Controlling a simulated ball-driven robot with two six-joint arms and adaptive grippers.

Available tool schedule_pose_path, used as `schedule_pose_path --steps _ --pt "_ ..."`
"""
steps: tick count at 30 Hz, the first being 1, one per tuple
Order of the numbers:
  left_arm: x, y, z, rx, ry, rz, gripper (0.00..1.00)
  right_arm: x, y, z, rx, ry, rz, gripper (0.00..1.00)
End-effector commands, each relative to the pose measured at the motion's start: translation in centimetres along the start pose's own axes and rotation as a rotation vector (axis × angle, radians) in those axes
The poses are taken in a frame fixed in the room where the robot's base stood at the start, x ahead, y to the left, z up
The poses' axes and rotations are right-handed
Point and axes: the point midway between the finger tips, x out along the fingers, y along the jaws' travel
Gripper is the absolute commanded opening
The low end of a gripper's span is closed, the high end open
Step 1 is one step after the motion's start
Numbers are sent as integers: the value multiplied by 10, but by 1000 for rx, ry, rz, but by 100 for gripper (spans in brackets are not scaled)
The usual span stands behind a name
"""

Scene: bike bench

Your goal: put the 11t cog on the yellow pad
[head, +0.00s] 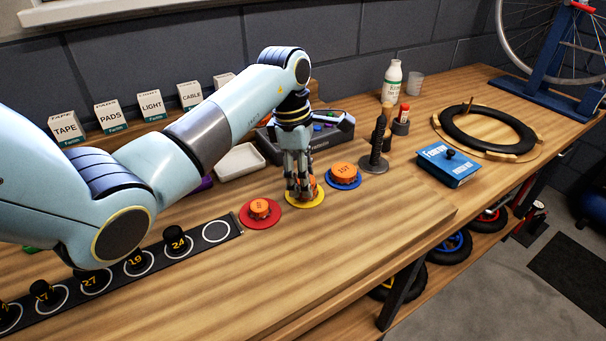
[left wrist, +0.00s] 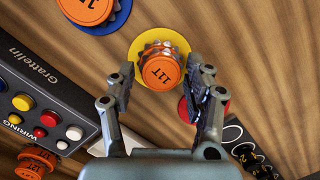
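The 11t cog (left wrist: 161,70), a toothed cog with an orange face marked 11T, rests on the yellow pad (left wrist: 180,46). In the head view the yellow pad (head: 304,204) lies between the red and blue pads, and my gripper largely hides the cog. My left gripper (head: 300,193) points down over the pad. In the left wrist view its two fingers (left wrist: 160,88) stand apart on either side of the cog, with gaps visible, so it is open. My right gripper is not in view.
A red pad (head: 273,222) and a blue pad (head: 355,182), each with an orange-topped cog, flank the yellow pad. A dark stand (head: 374,162) is to the right. A grey tray (head: 342,133) is behind. A black numbered strip (head: 196,248) lies left. The front bench is clear.

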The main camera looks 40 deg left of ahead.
Motion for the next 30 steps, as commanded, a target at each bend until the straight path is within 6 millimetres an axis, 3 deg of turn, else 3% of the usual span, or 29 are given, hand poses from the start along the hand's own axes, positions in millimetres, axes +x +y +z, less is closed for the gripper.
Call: schedule_pose_path --steps 2,10,14,27,30 --pt "0 0 0 0 0 0 65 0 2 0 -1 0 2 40" --pt "-2 0 0 0 -1 1 65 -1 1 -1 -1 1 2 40" --pt "-11 2 1 1 -2 5 65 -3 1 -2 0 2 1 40" --pt "-103 1 0 1 0 4 65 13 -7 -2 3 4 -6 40" --pt "-120 0 1 0 0 1 65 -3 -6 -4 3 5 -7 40"
